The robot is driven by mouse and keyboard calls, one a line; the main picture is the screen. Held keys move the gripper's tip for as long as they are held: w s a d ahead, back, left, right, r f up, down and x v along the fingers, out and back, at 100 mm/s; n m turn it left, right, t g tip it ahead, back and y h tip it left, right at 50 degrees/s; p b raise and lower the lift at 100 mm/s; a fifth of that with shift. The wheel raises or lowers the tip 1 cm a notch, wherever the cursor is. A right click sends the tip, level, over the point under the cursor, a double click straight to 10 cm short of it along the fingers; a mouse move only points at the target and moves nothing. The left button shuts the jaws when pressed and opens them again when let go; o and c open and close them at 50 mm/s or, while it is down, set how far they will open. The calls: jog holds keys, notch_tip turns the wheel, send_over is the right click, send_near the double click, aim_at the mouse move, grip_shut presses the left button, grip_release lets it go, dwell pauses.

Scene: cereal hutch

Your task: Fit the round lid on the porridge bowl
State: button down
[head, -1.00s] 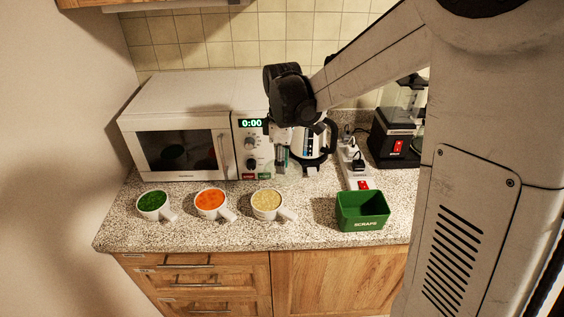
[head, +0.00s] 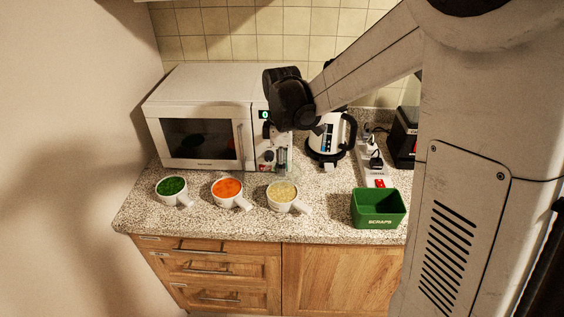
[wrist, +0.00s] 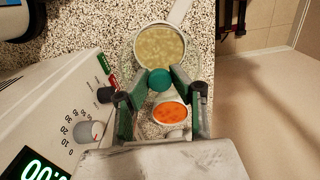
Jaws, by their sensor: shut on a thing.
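My gripper (wrist: 159,82) is shut on the teal knob of the round lid (wrist: 159,80). The lid's disc looks clear, and its outline is hard to make out. The porridge bowl (head: 283,197) is a white handled bowl with beige contents, the rightmost of the row on the counter. It also shows in the wrist view (wrist: 160,42), just beyond my fingertips. In the head view, my gripper hangs above and slightly behind this bowl. Whether lid and bowl touch I cannot tell.
An orange-filled bowl (head: 228,192) and a green-filled bowl (head: 172,190) stand left of the porridge. A microwave (head: 199,135) stands behind, close to my gripper. A kettle (head: 327,142), a power strip (head: 374,174) and a green scraps bin (head: 378,209) are to the right.

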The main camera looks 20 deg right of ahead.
aim_at(282, 191)
jog(key=shift+f+b, duration=2.1)
jog(key=shift+f, duration=1.3)
jog(key=shift+f+b, duration=0.2)
jog(key=shift+b, duration=0.1)
jog(key=c, duration=1.4)
grip_release()
notch_tip(282, 191, up, 12)
jog(key=shift+r, duration=0.1)
jog(key=s+m+t, duration=0.2)
jog(key=s+m, duration=0.2)
jog(key=s, duration=0.3)
jog(key=s+m+t+b, duration=0.1)
jog(key=s+m+t, duration=0.1)
jog(key=s+m, duration=0.3)
jog(key=s+f+m+t+b, duration=0.1)
jog(key=s+m+t, duration=0.2)
jog(key=s, duration=0.6)
jog(key=shift+s+d+m, duration=0.1)
jog(key=shift+s+m, duration=0.25)
jog(key=shift+m, duration=0.35)
